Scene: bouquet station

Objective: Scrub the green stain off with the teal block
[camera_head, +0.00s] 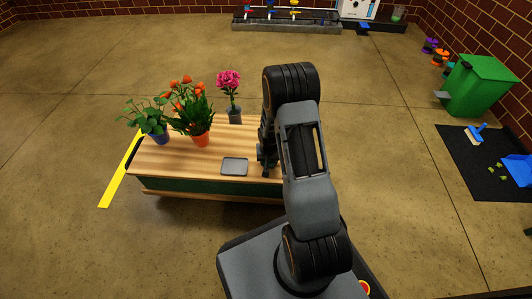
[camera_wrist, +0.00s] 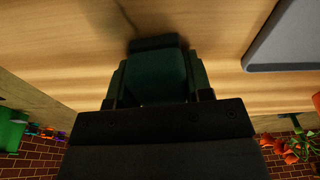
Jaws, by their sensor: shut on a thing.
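My gripper (camera_wrist: 157,92) is shut on the teal block (camera_wrist: 158,68), which looks dark green in the shade in the wrist view. The block's far end is at or just above the wooden tabletop; I cannot tell if it touches. In the head view my gripper (camera_head: 266,165) is low over the wooden table (camera_head: 160,160), right of the grey tray, and my arm hides the block. No green stain can be made out in either view; the arm or block may cover it. A thin dark streak on the wood shows beyond the block in the wrist view.
The grey tray (camera_head: 235,166) lies close to the left of my gripper; it also shows in the wrist view (camera_wrist: 290,40). Potted plants with orange flowers (camera_head: 200,138) and green leaves (camera_head: 157,136), and a pink flower in a grey vase (camera_head: 235,115), stand at the table's left and back.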

